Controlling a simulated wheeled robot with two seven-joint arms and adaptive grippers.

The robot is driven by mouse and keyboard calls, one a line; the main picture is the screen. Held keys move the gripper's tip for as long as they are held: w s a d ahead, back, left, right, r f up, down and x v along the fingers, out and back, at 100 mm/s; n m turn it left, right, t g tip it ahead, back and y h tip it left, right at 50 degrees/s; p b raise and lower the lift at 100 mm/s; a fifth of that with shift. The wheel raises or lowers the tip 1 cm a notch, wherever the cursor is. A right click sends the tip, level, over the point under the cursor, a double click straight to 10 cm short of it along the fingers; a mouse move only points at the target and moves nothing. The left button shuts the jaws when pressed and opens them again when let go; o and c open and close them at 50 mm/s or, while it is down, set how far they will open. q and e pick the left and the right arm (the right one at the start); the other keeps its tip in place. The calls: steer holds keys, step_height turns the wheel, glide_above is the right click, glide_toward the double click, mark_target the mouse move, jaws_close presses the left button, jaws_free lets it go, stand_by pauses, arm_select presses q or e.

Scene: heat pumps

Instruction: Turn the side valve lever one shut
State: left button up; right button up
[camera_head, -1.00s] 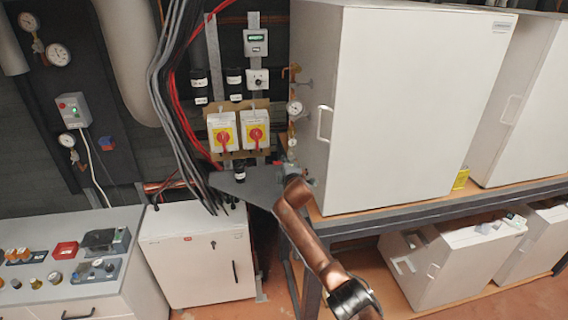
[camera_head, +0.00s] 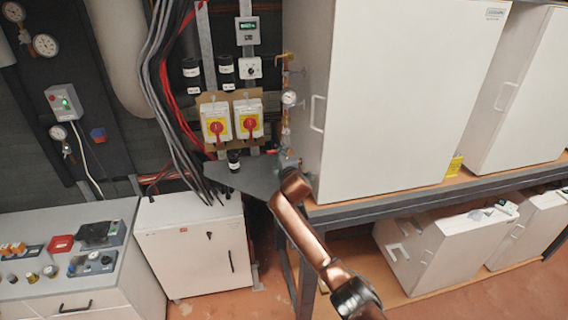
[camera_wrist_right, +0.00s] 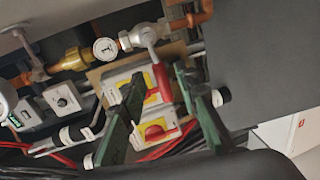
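The side valve (camera_wrist_right: 144,36) sits on a copper pipe in the right wrist view. Its lever hangs from it with a red grip (camera_wrist_right: 162,86). My right gripper (camera_wrist_right: 160,75) has two green fingers spread apart, one on each side of the red grip in the picture. I cannot tell whether either finger touches it. In the head view my right gripper (camera_head: 288,162) is at the side of the large white unit (camera_head: 400,100), by the lower end of the pipe; the wrist hides most of the lever there. My left gripper is not in view.
A pressure gauge (camera_head: 289,98) sits on the pipe above my gripper. Two yellow-and-red switches (camera_head: 216,122) are on the wall to the left, with hanging cables (camera_head: 160,90). A grey shelf edge (camera_head: 420,196) runs under the white unit. A white cabinet (camera_head: 195,245) stands lower left.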

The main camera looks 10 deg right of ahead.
steer(key=v, duration=0.8)
steer(key=shift+s, duration=0.2)
steer(key=shift+r, duration=0.1)
steer(key=shift+c, duration=0.3)
steer(key=shift+c, duration=1.4)
steer(key=d+f+p+v, duration=0.1)
steer(key=f+p+v, duration=0.2)
steer(key=p+v, duration=0.5)
steer(key=v, duration=0.8)
